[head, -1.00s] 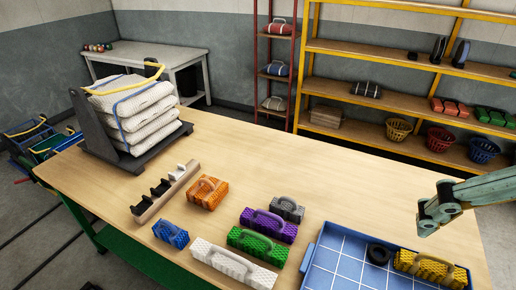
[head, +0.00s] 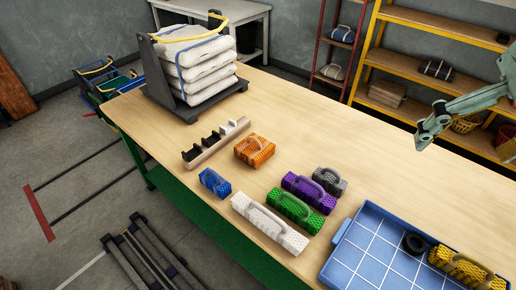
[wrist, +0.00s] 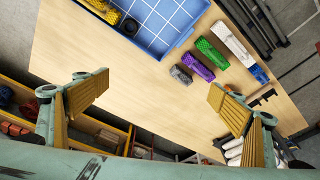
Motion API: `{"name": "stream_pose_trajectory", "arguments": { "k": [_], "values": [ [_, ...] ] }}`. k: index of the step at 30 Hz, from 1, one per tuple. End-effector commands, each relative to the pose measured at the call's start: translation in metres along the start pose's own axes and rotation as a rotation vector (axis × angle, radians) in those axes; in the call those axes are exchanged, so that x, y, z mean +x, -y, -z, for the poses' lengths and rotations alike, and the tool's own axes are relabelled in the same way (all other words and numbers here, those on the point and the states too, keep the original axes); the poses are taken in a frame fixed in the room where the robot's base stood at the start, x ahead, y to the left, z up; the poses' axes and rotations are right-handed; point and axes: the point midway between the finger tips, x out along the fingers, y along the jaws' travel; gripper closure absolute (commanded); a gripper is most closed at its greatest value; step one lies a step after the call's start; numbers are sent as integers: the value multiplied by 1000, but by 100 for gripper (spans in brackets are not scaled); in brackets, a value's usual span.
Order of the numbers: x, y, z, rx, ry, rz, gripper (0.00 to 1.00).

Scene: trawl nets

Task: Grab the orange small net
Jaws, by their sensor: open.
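The orange small net (head: 254,150) is a compact bundle with a handle, lying on the wooden table beside the slotted rack. My gripper (head: 432,128) is high above the table's right part in the head view, well away from the orange net. In the wrist view my gripper (wrist: 160,97) shows both yellow-padded fingers wide apart with nothing between them.
Close to the orange net lie blue (head: 215,183), purple (head: 309,193), green (head: 294,211), grey (head: 330,181) and white (head: 269,223) nets. A blue tray (head: 350,262) holds a black ring and a yellow net. Stacked white nets (head: 198,62) stand behind.

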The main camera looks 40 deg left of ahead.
Motion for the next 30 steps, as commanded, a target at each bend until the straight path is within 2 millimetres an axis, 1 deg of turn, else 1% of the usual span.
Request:
{"name": "stream_pose_trajectory", "arguments": {
  "k": [1, 3, 14, 17, 23, 30],
  "values": [
    [7, 3, 9, -16, 3, 7, 11],
    [16, 7, 21, -38, 6, 15, 11],
    [67, 31, 81, -159, 16, 57, 11],
    [82, 43, 97, -199, 15, 74, 11],
    [114, 74, 132, -295, 7, 111, 11],
    [155, 116, 167, -408, -4, 155, 11]
  ]
}}
